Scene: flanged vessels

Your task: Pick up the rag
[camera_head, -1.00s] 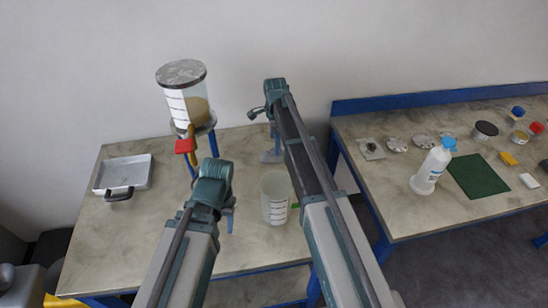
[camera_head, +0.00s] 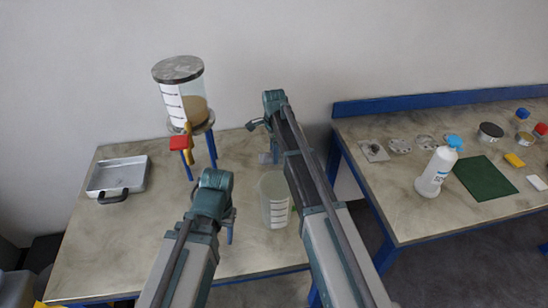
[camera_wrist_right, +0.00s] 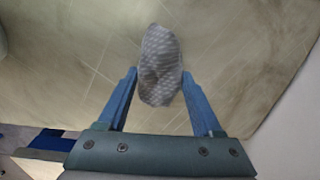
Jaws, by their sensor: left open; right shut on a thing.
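The rag is a grey, patterned cloth (camera_wrist_right: 160,65), bunched up between the fingertips of my right gripper (camera_wrist_right: 160,75) in the right wrist view. In the head view the rag is a small pale patch (camera_head: 265,158) at the back of the left table. My right gripper (camera_head: 274,154) is there, shut on it and pointing down, partly hidden by its own arm. I cannot tell whether the rag touches the tabletop. My left gripper (camera_head: 229,228) is open and empty above the table, left of the clear beaker.
A clear beaker (camera_head: 274,205) stands beside my right arm. A vessel with sand-coloured contents (camera_head: 185,95) stands on a stand with a red-handled valve (camera_head: 180,143). A metal tray (camera_head: 118,176) lies at left.

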